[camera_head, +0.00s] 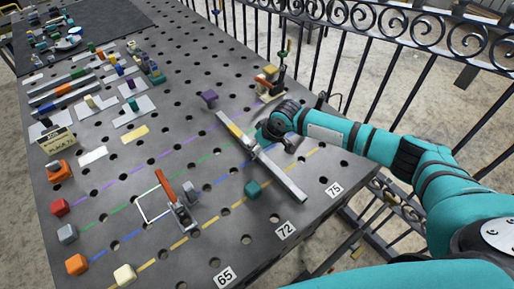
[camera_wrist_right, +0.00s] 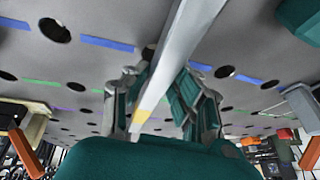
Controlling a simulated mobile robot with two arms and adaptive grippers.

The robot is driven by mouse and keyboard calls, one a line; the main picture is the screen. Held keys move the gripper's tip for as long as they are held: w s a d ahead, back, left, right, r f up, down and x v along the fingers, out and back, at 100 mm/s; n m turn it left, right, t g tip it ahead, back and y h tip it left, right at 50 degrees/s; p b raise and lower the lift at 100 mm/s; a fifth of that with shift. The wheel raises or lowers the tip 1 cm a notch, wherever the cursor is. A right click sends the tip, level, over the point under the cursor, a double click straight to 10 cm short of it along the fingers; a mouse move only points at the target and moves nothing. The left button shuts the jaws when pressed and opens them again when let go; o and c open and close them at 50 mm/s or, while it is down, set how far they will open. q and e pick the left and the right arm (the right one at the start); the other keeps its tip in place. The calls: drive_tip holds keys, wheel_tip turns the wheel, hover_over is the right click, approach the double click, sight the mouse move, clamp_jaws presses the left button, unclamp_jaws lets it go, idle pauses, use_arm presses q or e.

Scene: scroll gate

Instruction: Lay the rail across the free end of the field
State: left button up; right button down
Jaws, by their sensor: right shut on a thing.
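The rail, a long grey bar with a yellow section near its far end (camera_head: 283,178), lies across the coloured dashed lines toward the right of the perforated table. My right gripper (camera_head: 258,149) is shut on the rail near its middle. The rail also shows between the fingers in the right wrist view (camera_wrist_right: 183,45). I cannot tell whether it touches the table. The field (camera_head: 200,160) is marked by purple, green, blue and yellow lines. A teal cube (camera_head: 252,189) sits just left of the rail's near half; a purple cube (camera_head: 209,97) is near its far end. My left gripper is not in view.
A clamp with an orange handle (camera_head: 178,207) stands left of the rail beside a white square outline. Another clamp (camera_head: 270,84) stands at the far edge near the black railing (camera_head: 330,45). Several cubes line the left. Number labels (camera_head: 285,230) mark the near edge.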

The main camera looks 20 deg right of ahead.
drive_tip(key=shift+f, duration=0.25)
idle(0.3)
drive_tip(key=c, duration=1)
unclamp_jaws()
drive_tip(key=shift+s+f, duration=0.1)
drive_tip(key=v, duration=1.2)
